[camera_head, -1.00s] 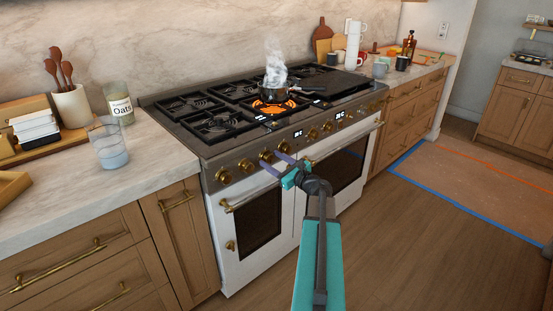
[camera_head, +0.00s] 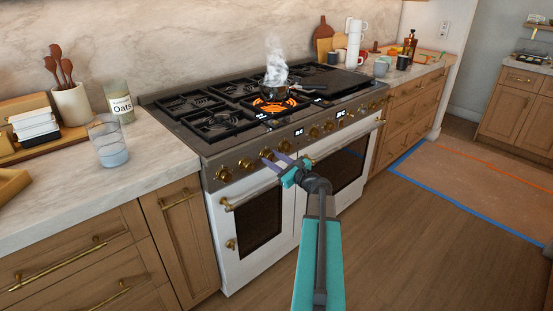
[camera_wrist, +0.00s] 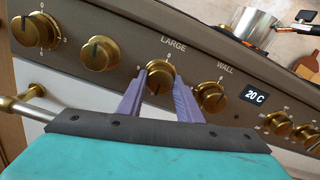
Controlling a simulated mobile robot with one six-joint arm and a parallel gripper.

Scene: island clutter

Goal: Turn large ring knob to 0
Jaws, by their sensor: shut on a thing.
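The large ring knob (camera_wrist: 160,72) is a round brass knob under the word LARGE on the range's front panel.
Other brass knobs (camera_wrist: 100,54) flank it closely, including one under WALL (camera_wrist: 210,96). A display reads 20 C. Oven handles (camera_head: 252,193) project below the panel. The floor in front is clear.

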